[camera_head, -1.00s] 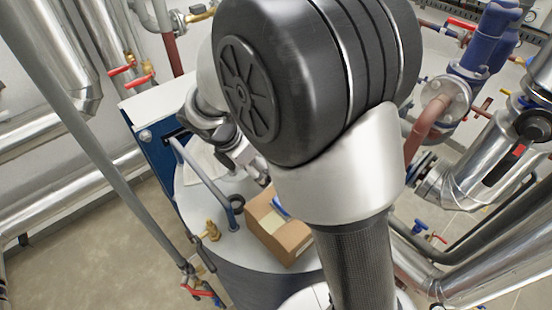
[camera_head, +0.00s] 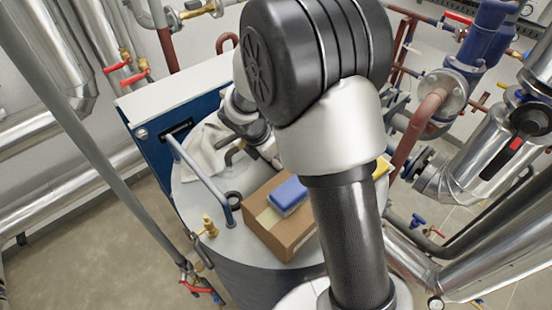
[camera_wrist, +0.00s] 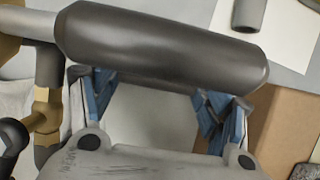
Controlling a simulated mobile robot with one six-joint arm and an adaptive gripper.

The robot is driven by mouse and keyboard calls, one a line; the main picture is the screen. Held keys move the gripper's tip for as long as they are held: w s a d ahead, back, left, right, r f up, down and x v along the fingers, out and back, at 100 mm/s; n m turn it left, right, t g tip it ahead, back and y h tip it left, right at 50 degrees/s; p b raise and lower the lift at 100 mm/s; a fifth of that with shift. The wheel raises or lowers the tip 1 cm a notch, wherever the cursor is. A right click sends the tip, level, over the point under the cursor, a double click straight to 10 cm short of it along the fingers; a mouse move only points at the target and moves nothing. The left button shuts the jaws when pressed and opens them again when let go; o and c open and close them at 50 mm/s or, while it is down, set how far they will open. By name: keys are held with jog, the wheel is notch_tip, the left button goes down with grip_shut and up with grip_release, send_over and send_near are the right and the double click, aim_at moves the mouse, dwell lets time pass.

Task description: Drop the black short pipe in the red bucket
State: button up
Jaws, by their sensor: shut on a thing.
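A dark grey-black short pipe (camera_wrist: 165,45) lies across my gripper (camera_wrist: 158,100) in the wrist view. The two blue-padded fingers stand near its two ends, and my gripper is shut on it. In the head view my gripper (camera_head: 262,148) is small, above the round tank top, partly hidden by my own arm. The pipe cannot be made out clearly there. No red bucket shows in either view.
The wrist view shows another grey tube (camera_wrist: 249,14) and brass fittings (camera_wrist: 45,108). Pipework crowds the right.

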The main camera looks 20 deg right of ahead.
jog(key=shift+a+r, duration=0.1)
jog(key=shift+a, duration=0.1)
jog(key=o, duration=0.9)
jog(key=shift+o, duration=0.2)
jog(key=shift+d, duration=0.1)
